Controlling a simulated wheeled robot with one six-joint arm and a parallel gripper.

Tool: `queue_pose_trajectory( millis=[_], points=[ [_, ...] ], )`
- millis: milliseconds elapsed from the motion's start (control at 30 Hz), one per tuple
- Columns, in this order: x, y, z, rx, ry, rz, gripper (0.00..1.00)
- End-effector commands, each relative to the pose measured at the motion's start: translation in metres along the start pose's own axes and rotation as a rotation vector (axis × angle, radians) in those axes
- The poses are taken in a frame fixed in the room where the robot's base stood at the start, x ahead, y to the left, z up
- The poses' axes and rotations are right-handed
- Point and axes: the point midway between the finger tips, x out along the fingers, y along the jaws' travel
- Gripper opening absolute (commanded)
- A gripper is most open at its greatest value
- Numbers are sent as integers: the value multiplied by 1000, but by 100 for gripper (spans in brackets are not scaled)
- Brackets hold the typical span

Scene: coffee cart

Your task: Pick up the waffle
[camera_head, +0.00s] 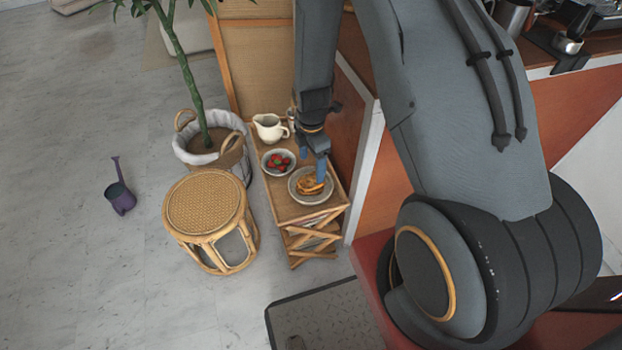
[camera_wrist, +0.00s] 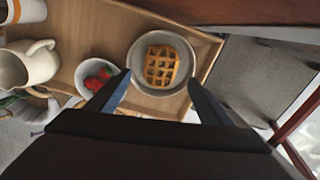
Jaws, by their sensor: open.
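The waffle (camera_wrist: 160,65) is golden brown with a grid pattern and lies in a round grey plate (camera_wrist: 186,85) on a small wooden side table (camera_head: 278,208). In the head view the waffle (camera_head: 308,186) is partly covered by my gripper (camera_head: 318,172). My gripper (camera_wrist: 158,92) is open and empty, pointing down above the plate. In the wrist view its blue-grey fingers stand to the left and right of the near part of the plate, with the waffle ahead of them. I cannot tell the exact height of the fingertips above the plate.
A bowl of strawberries (camera_head: 278,162) and a cream pitcher (camera_head: 268,128) stand beside the plate on the table. A rattan stool (camera_head: 208,205) and a potted plant (camera_head: 215,150) are to the left. An orange-red counter panel (camera_head: 385,195) rises close on the right.

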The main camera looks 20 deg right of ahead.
Motion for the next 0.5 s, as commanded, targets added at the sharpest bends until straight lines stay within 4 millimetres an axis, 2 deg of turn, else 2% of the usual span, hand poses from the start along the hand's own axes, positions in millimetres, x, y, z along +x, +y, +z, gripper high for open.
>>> queue_pose_trajectory(
  millis=[267,500],
  points=[
    [27,-1,0,1,0,-2,73],
    [59,-2,1,3,1,-3,73]
  ],
)
